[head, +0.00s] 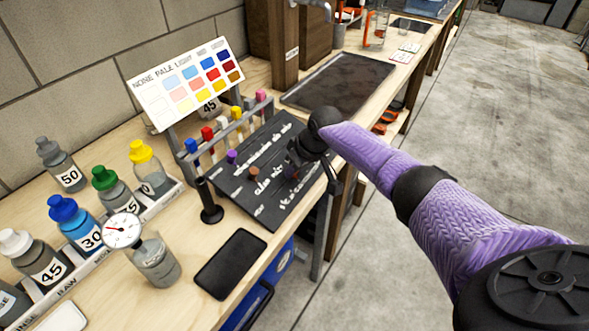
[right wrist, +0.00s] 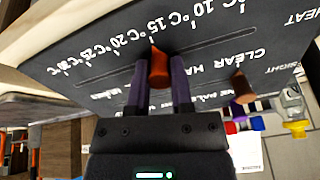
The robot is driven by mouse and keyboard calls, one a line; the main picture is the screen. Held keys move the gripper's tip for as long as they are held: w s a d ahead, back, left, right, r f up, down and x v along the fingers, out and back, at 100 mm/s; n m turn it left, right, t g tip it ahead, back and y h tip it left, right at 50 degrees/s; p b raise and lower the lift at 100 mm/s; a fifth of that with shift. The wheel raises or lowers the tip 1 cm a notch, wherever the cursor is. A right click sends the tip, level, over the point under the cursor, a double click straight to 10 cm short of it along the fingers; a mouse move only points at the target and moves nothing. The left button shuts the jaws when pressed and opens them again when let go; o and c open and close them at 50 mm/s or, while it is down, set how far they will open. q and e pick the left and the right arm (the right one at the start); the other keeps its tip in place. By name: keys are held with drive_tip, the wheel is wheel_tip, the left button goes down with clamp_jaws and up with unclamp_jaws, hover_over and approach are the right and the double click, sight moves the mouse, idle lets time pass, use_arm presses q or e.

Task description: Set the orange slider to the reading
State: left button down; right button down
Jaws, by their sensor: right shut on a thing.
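The orange slider (right wrist: 159,70) shows in the right wrist view on a dark sloped panel (right wrist: 85,75) with white lettering. Its pointed end lies by a temperature scale, near the 15°C label on the side toward 20°C. My right gripper (right wrist: 160,82) is shut on the slider, one finger on each side. In the head view my right gripper (head: 303,155) is at the panel's right part and hides the slider. A round dial gauge (head: 122,230) with a red needle stands in a clear jar (head: 156,262); its figures are too small to read. My left gripper is not in view.
A brown knob (head: 253,172) and a purple knob (head: 232,156) sit on the panel's left part. A rack with coloured-cap tubes (head: 236,121) stands behind it, beneath a colour chart (head: 187,82). A black post (head: 209,205) and dark tablet (head: 231,264) are at the front left.

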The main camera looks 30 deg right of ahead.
drive_tip(key=shift+c, duration=2.4)
unclamp_jaws()
use_arm(q)
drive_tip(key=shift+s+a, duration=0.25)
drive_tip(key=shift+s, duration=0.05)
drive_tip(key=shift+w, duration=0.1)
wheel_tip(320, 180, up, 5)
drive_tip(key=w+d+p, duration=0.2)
drive_tip(key=p, duration=0.3)
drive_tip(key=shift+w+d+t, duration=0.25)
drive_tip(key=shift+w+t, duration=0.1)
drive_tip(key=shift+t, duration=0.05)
use_arm(e)
drive_tip(key=v, duration=1)
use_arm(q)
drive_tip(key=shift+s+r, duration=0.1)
use_arm(e)
drive_tip(key=shift+a, duration=0.1)
